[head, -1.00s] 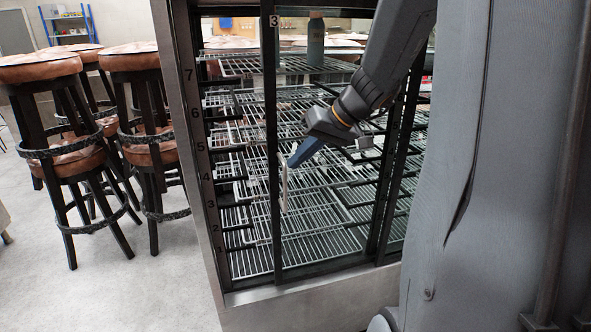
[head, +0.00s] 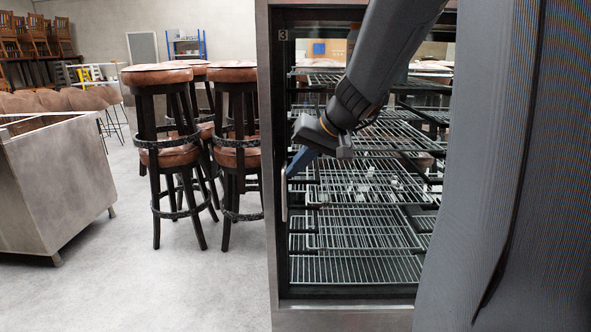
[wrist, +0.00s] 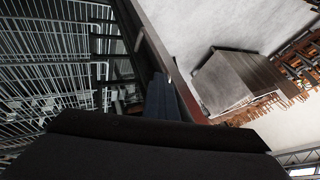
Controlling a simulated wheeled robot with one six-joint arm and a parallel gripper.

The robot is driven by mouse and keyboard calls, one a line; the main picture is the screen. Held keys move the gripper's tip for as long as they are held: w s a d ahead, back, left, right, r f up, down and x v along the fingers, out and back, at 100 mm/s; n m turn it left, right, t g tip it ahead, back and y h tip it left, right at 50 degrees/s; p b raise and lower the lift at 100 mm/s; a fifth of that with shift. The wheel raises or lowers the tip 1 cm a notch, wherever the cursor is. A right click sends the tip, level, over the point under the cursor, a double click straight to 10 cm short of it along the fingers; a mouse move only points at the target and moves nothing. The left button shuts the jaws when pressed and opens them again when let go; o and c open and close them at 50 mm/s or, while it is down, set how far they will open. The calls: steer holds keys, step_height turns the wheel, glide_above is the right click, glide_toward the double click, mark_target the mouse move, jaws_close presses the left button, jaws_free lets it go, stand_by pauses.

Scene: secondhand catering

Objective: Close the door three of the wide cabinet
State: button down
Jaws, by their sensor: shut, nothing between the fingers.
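The wide cabinet (head: 263,120) has a steel frame and wire shelves. Door three (head: 280,250) is glass with a dark frame and a "3" label at its top left corner. Its left edge lies against the cabinet's left post, with no clear gap; I cannot tell if it is fully flush. A pale upright handle (head: 284,196) is on that edge. My gripper (head: 291,172) is shut and empty, its blue fingers at the door's left edge just above the handle. Contact is unclear. In the wrist view the fingers (wrist: 163,98) point along the dark door edge. My arm hides the door's upper right.
Leather-topped bar stools (head: 157,110) stand left of the cabinet. A steel counter (head: 55,185) is farther left. The pale floor (head: 170,285) in front of the stools is clear. Wire shelves (head: 360,225) show through the glass.

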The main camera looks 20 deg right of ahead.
steer(key=shift+w+a, duration=0.1)
steer(key=shift+a, duration=0.1)
steer(key=s+d+r+b, duration=0.2)
steer(key=s+d+r, duration=0.4)
steer(key=s+r, duration=0.1)
steer(key=shift+s+d, duration=0.3)
steer(key=shift+s, duration=0.1)
steer(key=s+a+f+n+g+h+p, duration=0.1)
steer(key=s+a+f+g+p, duration=0.1)
steer(key=s+a+f, duration=0.6)
steer(key=s+a+f+n+g+h+p, duration=0.2)
steer(key=s+a+f+g, duration=0.3)
steer(key=f, duration=0.8)
steer(key=s+a, duration=0.3)
steer(key=shift+s+a+f+n, duration=0.15)
steer(key=shift+a+f+n, duration=0.1)
steer(key=shift+n, duration=0.05)
steer(key=shift+a, duration=0.15)
